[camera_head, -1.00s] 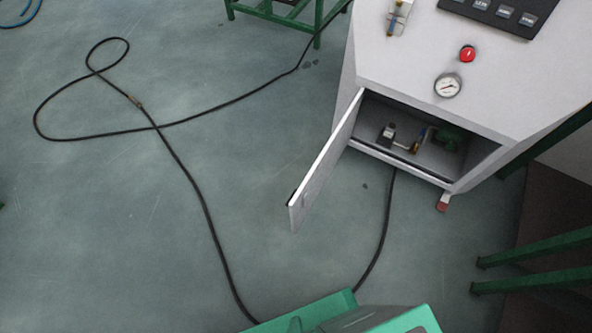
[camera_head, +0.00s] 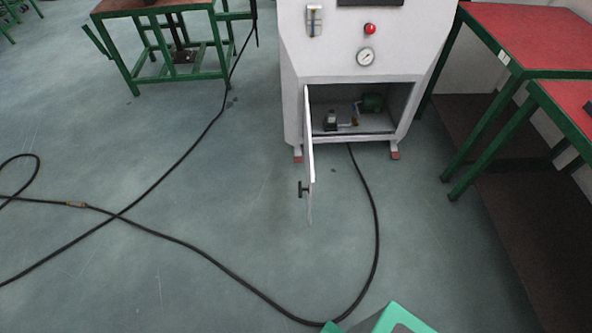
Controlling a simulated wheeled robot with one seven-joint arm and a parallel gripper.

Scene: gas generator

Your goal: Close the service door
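The service door (camera_head: 309,160) is a thin white panel hinged at the left side of the opening in the white cabinet (camera_head: 290,60). It stands wide open and points toward me, seen nearly edge-on. A dark handle (camera_head: 302,189) sits near its free edge, on the left face. My gripper does not show in the view. A green part, seemingly of my own body, shows at the bottom edge, apart from the door.
Black hoses (camera_head: 376,230) lie across the floor, one running from the cabinet. A green-framed table (camera_head: 138,84) stands at the back left. Red-topped tables (camera_head: 530,35) stand on the right. The floor left of the door is clear apart from hoses.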

